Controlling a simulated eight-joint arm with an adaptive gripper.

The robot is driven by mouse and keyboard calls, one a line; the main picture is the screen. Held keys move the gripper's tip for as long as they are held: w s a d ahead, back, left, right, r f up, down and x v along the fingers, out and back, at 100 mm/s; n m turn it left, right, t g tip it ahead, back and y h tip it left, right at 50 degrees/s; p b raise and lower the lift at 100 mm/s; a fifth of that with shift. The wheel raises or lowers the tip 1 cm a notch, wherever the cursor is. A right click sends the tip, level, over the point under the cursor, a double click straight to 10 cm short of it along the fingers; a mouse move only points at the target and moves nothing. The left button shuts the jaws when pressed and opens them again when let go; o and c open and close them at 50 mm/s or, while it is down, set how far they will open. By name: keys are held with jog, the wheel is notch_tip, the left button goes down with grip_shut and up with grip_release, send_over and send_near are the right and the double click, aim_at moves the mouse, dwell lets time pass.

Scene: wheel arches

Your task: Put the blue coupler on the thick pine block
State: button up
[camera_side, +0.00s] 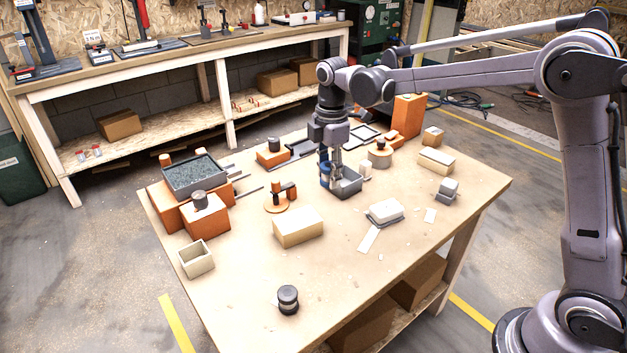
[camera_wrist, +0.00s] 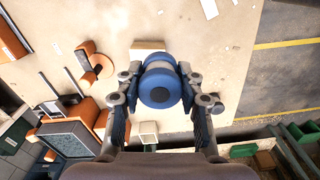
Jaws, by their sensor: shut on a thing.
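The blue coupler (camera_wrist: 160,82) is a short blue cylinder with a dark end, and it sits between my two fingertips in the wrist view. In the side view the coupler (camera_side: 324,174) shows as a small blue patch at the fingers. My gripper (camera_side: 334,165) is shut on it, above the middle of the table; the exact height is hard to judge. The thick pine block (camera_side: 298,228) is a pale, flat-topped block in front and left of my gripper in the side view, with nothing on top. A pale surface, apparently this block (camera_wrist: 149,47), is partly hidden behind the coupler in the wrist view.
A white-topped piece (camera_side: 385,211) lies to the right, and another pale block (camera_side: 435,160) farther back. The front table is mostly clear around a dark cylinder (camera_side: 288,299).

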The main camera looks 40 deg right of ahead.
jog(key=d+r, duration=0.1)
jog(key=d, duration=0.3)
send_over(298, 218)
notch_tip(298, 218, down, 7)
jog(key=shift+a+r, duration=0.1)
jog(key=shift+f, duration=2)
jog(key=shift+f, duration=0.1)
jog(key=o, duration=0.9)
jog(key=shift+o, duration=0.2)
